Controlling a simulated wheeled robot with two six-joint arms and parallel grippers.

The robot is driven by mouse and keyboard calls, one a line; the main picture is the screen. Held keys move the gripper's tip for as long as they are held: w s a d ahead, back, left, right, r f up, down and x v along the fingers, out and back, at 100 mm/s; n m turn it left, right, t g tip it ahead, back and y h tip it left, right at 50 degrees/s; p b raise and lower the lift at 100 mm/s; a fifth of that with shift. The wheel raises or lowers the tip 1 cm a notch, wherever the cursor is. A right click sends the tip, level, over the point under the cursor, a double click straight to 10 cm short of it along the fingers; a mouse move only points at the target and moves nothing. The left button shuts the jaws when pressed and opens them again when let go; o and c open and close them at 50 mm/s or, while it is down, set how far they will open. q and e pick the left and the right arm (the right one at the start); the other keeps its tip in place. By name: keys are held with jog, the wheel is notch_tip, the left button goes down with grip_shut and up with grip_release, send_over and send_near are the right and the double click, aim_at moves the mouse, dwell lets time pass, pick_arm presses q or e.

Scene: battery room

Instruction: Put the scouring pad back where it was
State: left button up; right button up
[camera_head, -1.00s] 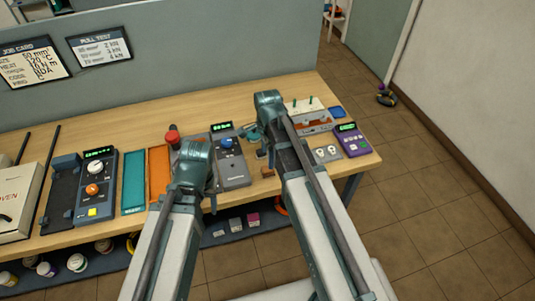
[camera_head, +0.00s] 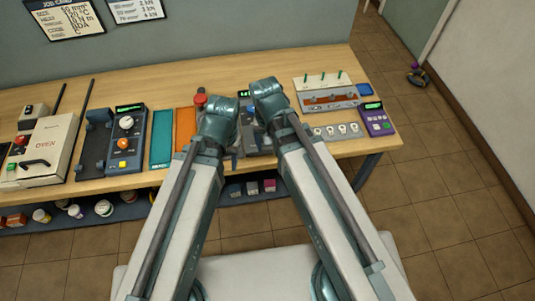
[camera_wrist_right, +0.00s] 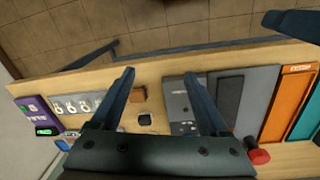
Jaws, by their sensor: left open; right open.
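No thing here is clearly a scouring pad. A small brown block (camera_wrist_right: 139,93) lies on the bench in the right wrist view, and a flat blue square (camera_head: 365,89) lies at the bench's back right; I cannot tell if either is the pad. My right gripper (camera_wrist_right: 160,78) is open and empty above the bench, its fingers on either side of the view of the brown block and a grey device's edge. In the head view its fingers are hidden behind its arm. My left gripper (camera_head: 232,155) is over the middle of the bench, mostly hidden by its own wrist.
A lower shelf holds jars. Bare wood runs along the back.

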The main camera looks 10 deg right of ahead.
jog(key=s+n, duration=0.1)
jog(key=n, duration=0.1)
jog(key=s+a+n, duration=0.1)
jog(key=s+n, duration=0.1)
jog(key=s+a+n, duration=0.1)
jog(key=n, duration=0.1)
jog(key=shift+s+a, duration=0.1)
jog(key=shift+s, duration=0.1)
jog(key=shift+f, duration=0.1)
jog(key=shift+f+b, duration=0.55)
jog(key=shift+b, duration=0.1)
